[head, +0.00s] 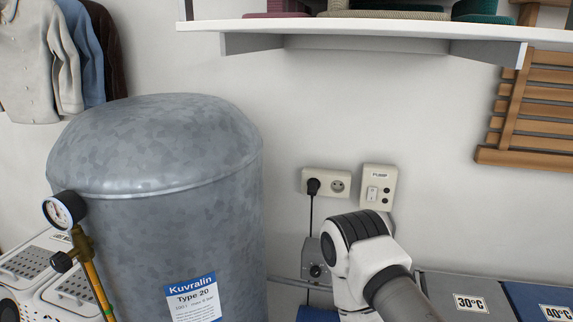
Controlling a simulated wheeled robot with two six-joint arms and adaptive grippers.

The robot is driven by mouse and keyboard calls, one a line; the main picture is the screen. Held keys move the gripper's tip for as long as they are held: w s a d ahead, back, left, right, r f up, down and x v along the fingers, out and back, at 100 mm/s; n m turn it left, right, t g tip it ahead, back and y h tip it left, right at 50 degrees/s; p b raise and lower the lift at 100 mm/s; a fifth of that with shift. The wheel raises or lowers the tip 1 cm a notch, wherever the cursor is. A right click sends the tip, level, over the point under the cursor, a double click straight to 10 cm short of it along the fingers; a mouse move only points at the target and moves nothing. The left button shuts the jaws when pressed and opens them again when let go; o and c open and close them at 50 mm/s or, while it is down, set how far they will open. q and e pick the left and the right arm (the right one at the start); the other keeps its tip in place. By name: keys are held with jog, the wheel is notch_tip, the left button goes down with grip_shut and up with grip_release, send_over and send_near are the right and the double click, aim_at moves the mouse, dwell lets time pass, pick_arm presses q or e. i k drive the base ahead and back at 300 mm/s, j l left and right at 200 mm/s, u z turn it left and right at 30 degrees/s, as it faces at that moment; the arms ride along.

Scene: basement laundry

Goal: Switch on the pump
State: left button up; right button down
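A cream wall plate labelled PUMP (379,186) is fixed to the white wall right of centre. It carries a white rocker switch (372,193) on its left and two small dark round parts on its right. I cannot tell which way the rocker is set. A white arm link of mine with a dark ribbed cap rises just below the plate and left of it, apart from the rocker in the picture. No gripper fingers of mine show in this view.
A double socket (326,183) with a black plug and hanging cord is left of the plate. A grey box with a dark knob (316,270) is partly behind my arm. A big galvanised tank (160,190) stands left. A shelf (380,28) overhangs above. Labelled bins (470,302) stand lower right.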

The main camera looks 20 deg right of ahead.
aim_at(371, 191)
jog(key=z, duration=1.2)
